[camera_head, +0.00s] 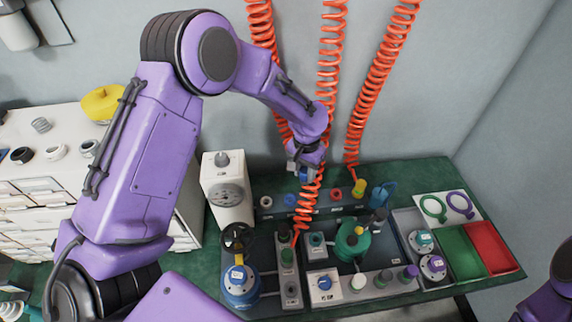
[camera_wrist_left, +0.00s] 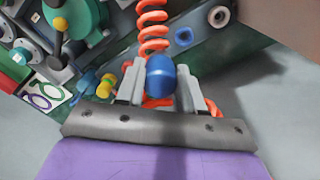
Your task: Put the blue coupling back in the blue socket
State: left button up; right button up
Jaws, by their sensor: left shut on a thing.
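My left gripper (camera_head: 304,167) is shut on the blue coupling (camera_head: 303,175), above the back of the bench. In the left wrist view the rounded blue coupling (camera_wrist_left: 160,76) sits between the two grey fingers (camera_wrist_left: 158,88). An orange coiled hose shows behind and below it. The blue socket (camera_head: 290,200) is a blue ring on the dark rail at the back of the bench, below and slightly left of the gripper. This socket also shows in the left wrist view (camera_wrist_left: 183,37), apart from the coupling. My right gripper is out of view; only part of that arm shows at lower right.
A yellow coupling (camera_head: 359,188) stands on the rail to the right. Orange coiled hoses (camera_head: 378,77) hang nearby.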

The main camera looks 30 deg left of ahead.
pick_arm(q)
jog(key=shift+m, duration=0.3)
jog(key=a+f+b, duration=0.1)
jog(key=f, duration=0.3)
jog(key=w+a+f+b, duration=0.1)
jog(key=a+f, duration=0.1)
jog(key=f, duration=0.2)
jog(key=a+f+b, duration=0.1)
jog(key=a+f, duration=0.1)
jog(key=f, duration=0.3)
jog(key=shift+w+a, duration=0.2)
jog(key=shift+w, duration=0.2)
jog(key=shift+r, duration=0.1)
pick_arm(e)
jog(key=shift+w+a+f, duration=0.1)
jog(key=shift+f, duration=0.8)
pick_arm(q)
jog(key=shift+s+p, duration=0.2)
jog(key=shift+p, duration=0.15)
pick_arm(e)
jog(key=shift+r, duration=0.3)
pick_arm(q)
jog(key=shift+f+b, duration=1.05)
jog(key=shift+f, duration=0.4)
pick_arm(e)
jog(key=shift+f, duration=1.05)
pick_arm(q)
jog(key=o, duration=1.2)
